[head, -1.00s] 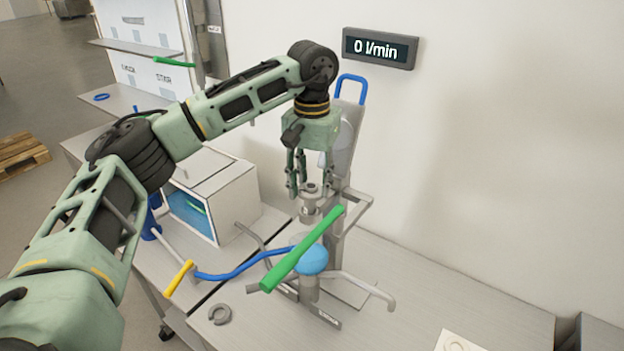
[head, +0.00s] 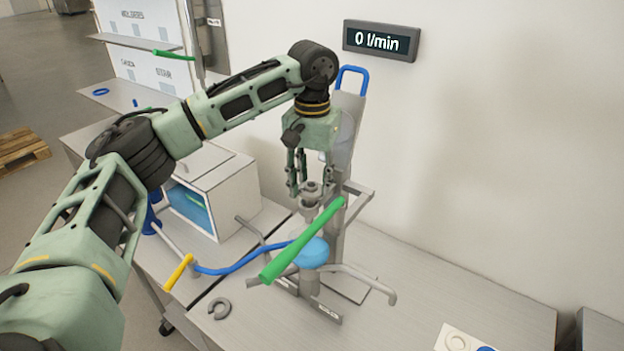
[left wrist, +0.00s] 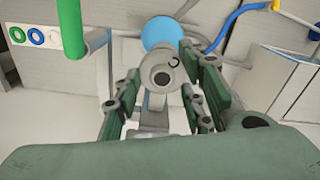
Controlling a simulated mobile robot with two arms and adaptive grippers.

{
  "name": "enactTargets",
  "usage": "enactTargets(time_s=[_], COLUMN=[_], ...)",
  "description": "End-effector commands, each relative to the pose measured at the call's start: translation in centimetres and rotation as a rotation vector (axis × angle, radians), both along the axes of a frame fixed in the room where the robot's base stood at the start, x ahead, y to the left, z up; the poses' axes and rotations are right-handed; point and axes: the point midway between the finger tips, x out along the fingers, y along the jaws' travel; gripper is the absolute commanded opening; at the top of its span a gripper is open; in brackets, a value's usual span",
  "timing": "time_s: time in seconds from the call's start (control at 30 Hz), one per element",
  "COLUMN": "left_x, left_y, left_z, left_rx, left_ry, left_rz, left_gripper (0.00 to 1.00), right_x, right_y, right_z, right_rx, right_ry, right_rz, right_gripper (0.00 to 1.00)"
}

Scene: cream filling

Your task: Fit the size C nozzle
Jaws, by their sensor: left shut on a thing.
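My left gripper (head: 306,190) points down beside the grey machine and is shut on a small grey round nozzle (head: 311,187). In the left wrist view the nozzle (left wrist: 161,75) shows from above between the fingers (left wrist: 160,98), with a round centre and a small dark curved mark like a C. The grey machine (head: 331,225) has a blue dome (head: 313,252) below the nozzle. Whether the nozzle touches the machine cannot be told. My right gripper is not in view.
A green bar (head: 300,240) crosses in front of the dome. A blue hose (head: 235,268) with a yellow end lies left. A grey open ring (head: 219,308) and a card with rings (head: 455,340) lie on the bench. A white box (head: 212,195) stands left.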

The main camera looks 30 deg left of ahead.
Motion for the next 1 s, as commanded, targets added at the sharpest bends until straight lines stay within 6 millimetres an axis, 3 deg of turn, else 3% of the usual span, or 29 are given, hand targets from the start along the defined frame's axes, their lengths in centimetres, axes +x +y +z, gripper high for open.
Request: enactTargets(time_s=[0.53,1.0], left_x=[0.1,0.1], left_y=[-0.1,-0.2], left_z=[-1.9,-1.9], left_rx=[-0.002,-0.002], left_ry=[-0.003,-0.004], left_rz=[0.000,-0.001], left_gripper=[0.00,0.00], right_x=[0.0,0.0], right_y=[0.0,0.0], right_z=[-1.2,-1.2], right_rx=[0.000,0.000], right_ry=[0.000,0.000], right_rz=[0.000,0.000], right_gripper=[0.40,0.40])
